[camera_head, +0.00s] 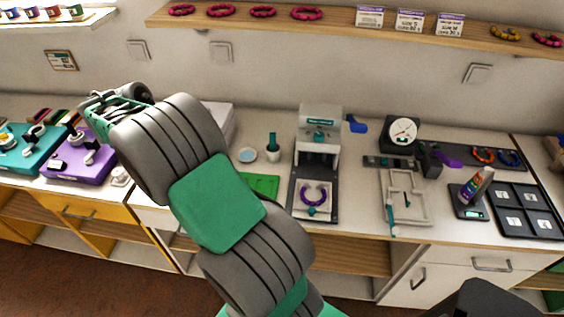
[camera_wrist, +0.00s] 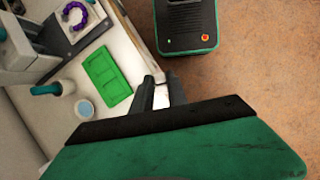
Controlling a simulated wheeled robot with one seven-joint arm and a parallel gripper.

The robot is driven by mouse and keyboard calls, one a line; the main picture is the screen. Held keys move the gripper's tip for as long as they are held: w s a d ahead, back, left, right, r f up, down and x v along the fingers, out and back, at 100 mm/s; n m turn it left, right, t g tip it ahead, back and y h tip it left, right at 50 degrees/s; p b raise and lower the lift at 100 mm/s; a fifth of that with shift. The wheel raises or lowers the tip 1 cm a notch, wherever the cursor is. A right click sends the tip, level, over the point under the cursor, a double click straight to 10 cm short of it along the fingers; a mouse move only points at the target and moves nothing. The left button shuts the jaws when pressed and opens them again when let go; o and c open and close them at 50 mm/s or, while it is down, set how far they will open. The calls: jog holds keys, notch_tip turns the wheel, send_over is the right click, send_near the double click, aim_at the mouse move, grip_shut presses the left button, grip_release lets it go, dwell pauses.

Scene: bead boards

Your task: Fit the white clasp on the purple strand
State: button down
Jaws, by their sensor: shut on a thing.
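The purple strand (camera_head: 313,193) lies as a curved, open ring on the pale plate of the grey and white press. It also shows in the wrist view (camera_wrist: 75,14), at the upper left. My gripper (camera_head: 97,100) is raised at the left in the head view, well away from the strand. In the wrist view my gripper's fingers (camera_wrist: 161,90) are close together with a small white patch between them, which looks like the white clasp (camera_wrist: 161,97). Its shape is mostly hidden by the fingers.
The press (camera_head: 320,122) stands at mid-counter. A green tray (camera_head: 262,185) and a blue-white dish (camera_head: 247,155) lie left of it. A white jig frame (camera_head: 412,207) and dark trays (camera_head: 513,223) are at the right.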

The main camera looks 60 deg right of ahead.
jog(key=s+d+f+n, duration=0.1)
jog(key=s+d, duration=0.1)
jog(key=d, duration=0.4)
jog(key=s+d+f+p, duration=0.1)
jog(key=s+d, duration=0.2)
jog(key=d, duration=0.2)
jog(key=s+d+f+n, duration=0.1)
jog(key=s+d, duration=0.1)
jog(key=d, duration=0.4)
jog(key=n+h+p, duration=0.1)
jog(key=n, duration=0.1)
send_over(318, 188)
jog(key=w, duration=0.2)
notch_tip(318, 188, down, 5)
jog(key=f+b, duration=0.4)
jog(key=b, duration=0.1)
jog(key=shift+s+a+f, duration=0.2)
jog(key=shift+a+f, duration=0.15)
jog(key=shift+f+t, duration=0.3)
jog(key=shift+f, duration=0.5)
jog(key=c, duration=1.2)
grip_release()
jog(key=shift+c, duration=0.2)
jog(key=shift+o, duration=0.5)
